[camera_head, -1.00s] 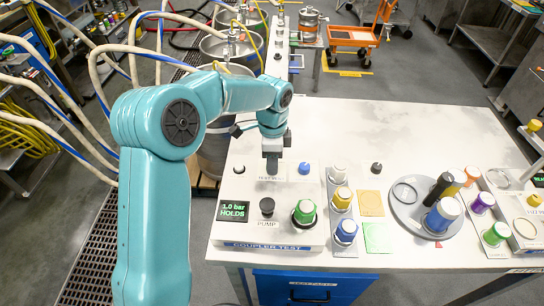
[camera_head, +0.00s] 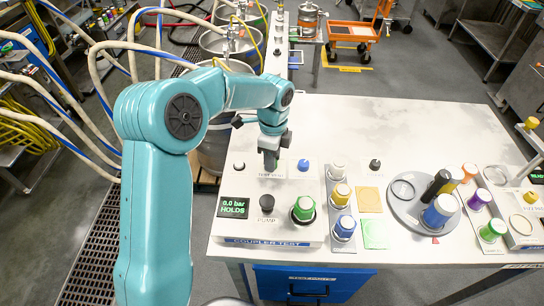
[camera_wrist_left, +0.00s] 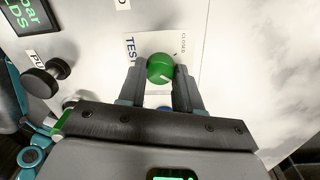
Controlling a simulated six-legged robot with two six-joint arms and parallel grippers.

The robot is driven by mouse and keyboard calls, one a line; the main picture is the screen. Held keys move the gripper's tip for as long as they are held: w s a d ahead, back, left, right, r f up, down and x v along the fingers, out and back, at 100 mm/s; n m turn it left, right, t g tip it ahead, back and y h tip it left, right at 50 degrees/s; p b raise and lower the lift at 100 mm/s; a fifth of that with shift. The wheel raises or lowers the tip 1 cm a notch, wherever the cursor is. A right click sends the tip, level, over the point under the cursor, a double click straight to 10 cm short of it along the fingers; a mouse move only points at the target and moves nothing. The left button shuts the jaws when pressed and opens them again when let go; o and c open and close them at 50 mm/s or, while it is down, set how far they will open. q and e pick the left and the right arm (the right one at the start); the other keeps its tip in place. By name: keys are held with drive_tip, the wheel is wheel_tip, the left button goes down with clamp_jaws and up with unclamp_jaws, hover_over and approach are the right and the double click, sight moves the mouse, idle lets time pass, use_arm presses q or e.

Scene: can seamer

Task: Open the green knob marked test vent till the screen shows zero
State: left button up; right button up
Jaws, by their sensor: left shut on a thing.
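The green test vent knob (camera_wrist_left: 160,68) shows in the left wrist view, on a white plate with the printed words TEST and CLOSED. My left gripper (camera_head: 270,163) is over the test vent plate in the head view and hides the knob there. In the left wrist view the fingers of the left gripper (camera_wrist_left: 160,80) are shut on the green knob, one on each side. The white mark on the knob points down and to the right. The screen (camera_head: 233,207) reads 0.0 bar HOLDS in green. My right gripper is not in view.
A black pump knob (camera_head: 267,202), a green-capped coupler (camera_head: 304,208) and a blue knob (camera_head: 304,166) stand near the left gripper on the panel. A round grey tray (camera_head: 409,208) holds several coloured parts farther right. The table's back right is clear.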

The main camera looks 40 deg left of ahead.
use_arm(q)
drive_tip(key=shift+d, duration=0.1)
drive_tip(key=o, duration=1)
drive_tip(key=shift+o, duration=0.2)
drive_tip(key=shift+r, duration=0.1)
drive_tip(key=shift+r, duration=0.35)
wheel_tip(320, 180, up, 15)
drive_tip(key=p, duration=0.1)
drive_tip(key=shift+w+r, duration=0.2)
drive_tip(key=shift+w, duration=0.25)
drive_tip(key=shift+f, duration=0.1)
